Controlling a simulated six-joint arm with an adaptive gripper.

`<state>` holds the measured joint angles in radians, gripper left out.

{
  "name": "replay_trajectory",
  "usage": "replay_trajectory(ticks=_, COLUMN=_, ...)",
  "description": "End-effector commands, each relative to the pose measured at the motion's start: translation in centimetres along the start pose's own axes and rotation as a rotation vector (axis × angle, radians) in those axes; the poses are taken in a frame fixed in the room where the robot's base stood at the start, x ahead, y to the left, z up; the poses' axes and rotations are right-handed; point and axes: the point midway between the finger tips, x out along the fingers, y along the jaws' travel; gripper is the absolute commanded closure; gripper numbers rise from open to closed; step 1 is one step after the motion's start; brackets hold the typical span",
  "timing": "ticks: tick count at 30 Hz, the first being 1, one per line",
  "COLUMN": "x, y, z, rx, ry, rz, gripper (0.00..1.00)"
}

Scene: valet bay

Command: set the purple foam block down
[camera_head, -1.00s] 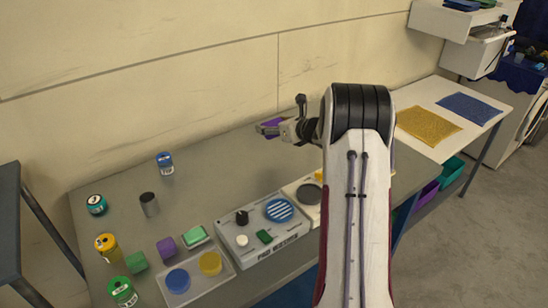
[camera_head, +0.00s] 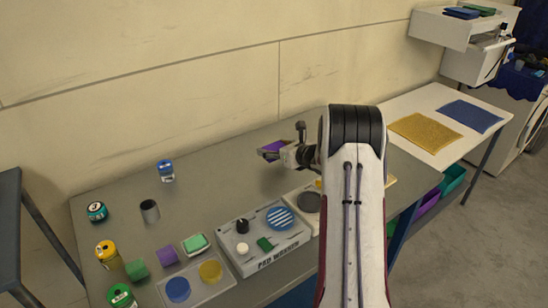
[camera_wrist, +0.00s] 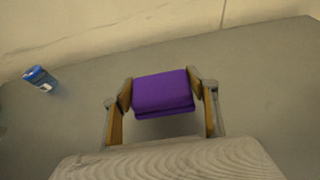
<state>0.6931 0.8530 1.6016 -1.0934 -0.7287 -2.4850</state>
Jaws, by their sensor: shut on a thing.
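The purple foam block (camera_wrist: 163,92) is between the two fingers of my gripper (camera_wrist: 163,98) in the wrist view, and both fingers press on its sides. In the head view, the block (camera_head: 271,147) shows as a small purple patch at the tip of my gripper (camera_head: 272,152), over the back part of the grey bench (camera_head: 235,185). My gripper is shut on the block. Whether the block's underside touches the bench cannot be told from these views. My arm hides part of the bench to the right.
A blue can (camera_head: 166,170) stands left of my gripper; it also shows in the wrist view (camera_wrist: 40,79). The pad washer (camera_head: 262,240) is in front. The bench around the gripper is clear, with the wall (camera_head: 150,120) behind.

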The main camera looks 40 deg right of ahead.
Motion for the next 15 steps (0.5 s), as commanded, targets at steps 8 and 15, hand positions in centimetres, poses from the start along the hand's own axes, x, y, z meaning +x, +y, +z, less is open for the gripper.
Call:
replay_trajectory(ticks=8, x=0.6, y=0.0, z=-1.5, rx=0.002, ry=0.003, rz=0.0, gripper=0.61)
replay_trajectory(ticks=15, x=1.4, y=0.0, z=-3.3, rx=0.0, ry=0.001, rz=0.0, gripper=0.61)
